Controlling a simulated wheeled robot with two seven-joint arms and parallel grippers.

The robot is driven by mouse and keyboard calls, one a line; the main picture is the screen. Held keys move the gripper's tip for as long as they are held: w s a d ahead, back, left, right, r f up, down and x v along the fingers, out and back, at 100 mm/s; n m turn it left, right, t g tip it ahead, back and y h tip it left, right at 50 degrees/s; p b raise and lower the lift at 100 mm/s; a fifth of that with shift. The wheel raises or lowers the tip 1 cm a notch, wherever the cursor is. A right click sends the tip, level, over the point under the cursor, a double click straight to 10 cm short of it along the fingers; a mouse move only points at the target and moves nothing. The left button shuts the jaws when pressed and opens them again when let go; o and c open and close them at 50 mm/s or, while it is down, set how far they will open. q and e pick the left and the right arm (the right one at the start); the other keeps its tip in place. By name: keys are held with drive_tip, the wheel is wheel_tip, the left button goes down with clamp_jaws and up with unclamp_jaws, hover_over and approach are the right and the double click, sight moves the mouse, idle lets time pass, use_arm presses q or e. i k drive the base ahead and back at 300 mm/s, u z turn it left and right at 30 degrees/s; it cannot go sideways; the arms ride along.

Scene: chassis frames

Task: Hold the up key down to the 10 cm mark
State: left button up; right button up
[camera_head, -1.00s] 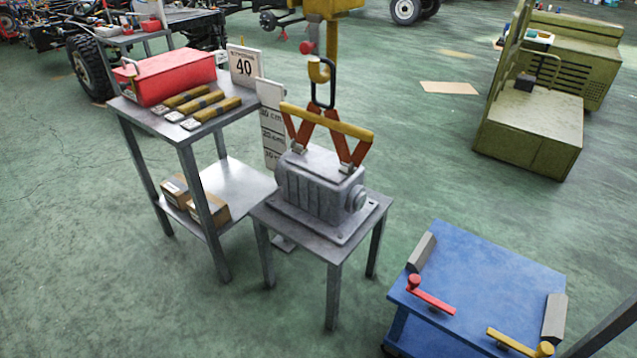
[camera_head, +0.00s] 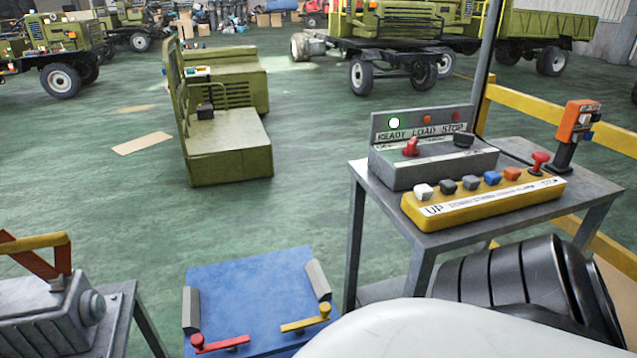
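A yellow key box (camera_head: 480,208) lies on a grey metal table (camera_head: 410,236) at the right. It is labelled UP at its left end, where a white key (camera_head: 423,191) sits. Dark grey, blue and orange keys and a red mushroom button (camera_head: 539,161) follow to the right. I cannot tell whether any key is pressed. The grey gearbox (camera_head: 50,315) is cut off at the lower left, under part of the orange and yellow lifting clamp (camera_head: 40,243). The board with centimetre marks is out of view. Neither gripper shows; only my white and black arm parts show at the lower right.
A grey console (camera_head: 430,165) marked READY, LOAD, STOP stands behind the key box, its READY lamp (camera_head: 394,123) bright. An orange device (camera_head: 576,122) stands on the table's right. A blue cart (camera_head: 250,290) is at front centre. Yellow rails (camera_head: 540,107) run behind the table.

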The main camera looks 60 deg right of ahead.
sight(423, 192)
drive_tip(key=z, duration=2.95)
drive_tip(key=k, duration=0.5)
drive_tip(key=u, duration=0.4)
drive_tip(key=i, duration=1.25)
drive_tip(key=z, duration=0.15)
